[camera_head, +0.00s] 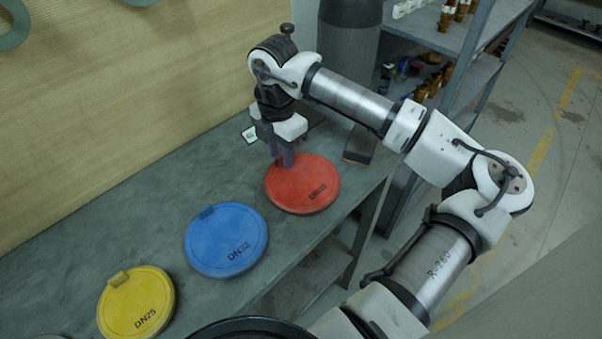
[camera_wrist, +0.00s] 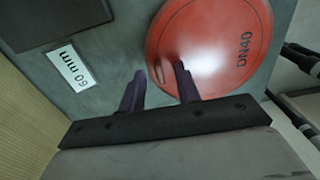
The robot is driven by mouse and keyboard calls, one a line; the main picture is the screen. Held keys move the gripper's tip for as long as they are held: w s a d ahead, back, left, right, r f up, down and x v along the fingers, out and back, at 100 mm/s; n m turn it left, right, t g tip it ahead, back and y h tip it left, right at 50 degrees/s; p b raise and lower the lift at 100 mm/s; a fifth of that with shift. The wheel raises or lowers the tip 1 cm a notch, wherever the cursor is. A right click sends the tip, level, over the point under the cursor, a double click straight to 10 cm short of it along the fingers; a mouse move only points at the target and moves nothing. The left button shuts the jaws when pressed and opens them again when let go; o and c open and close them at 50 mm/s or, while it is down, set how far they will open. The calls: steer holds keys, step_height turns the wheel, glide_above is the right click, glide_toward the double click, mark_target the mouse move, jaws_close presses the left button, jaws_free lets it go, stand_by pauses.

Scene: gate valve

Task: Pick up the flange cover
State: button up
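The red flange cover (camera_head: 302,184) lies flat on the bench, a round disc with dark lettering. In the wrist view the red cover (camera_wrist: 212,42) reads DN40. My gripper (camera_head: 283,158) points down at its back left edge. In the wrist view my gripper (camera_wrist: 160,70) is open, with its two dark fingers apart. One finger overlaps the red disc and the other shows over the bare bench beside its rim. A small raised part at the rim shows between the fingertips, with no clear contact. A blue cover (camera_head: 226,240) marked DN32 and a yellow cover (camera_head: 136,303) marked DN25 lie nearer.
The grey-green bench (camera_head: 160,235) stands against a ribbed tan wall (camera_head: 120,110). A white label (camera_wrist: 74,67) reading "60 mm" lies by a dark block (camera_wrist: 45,20). A dark cylinder (camera_head: 348,40) stands behind. A metal shelf (camera_head: 455,38) with fittings is at the back right.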

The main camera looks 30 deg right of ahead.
steer(key=shift+f, duration=0.15)
jaws_close()
stand_by(0.4)
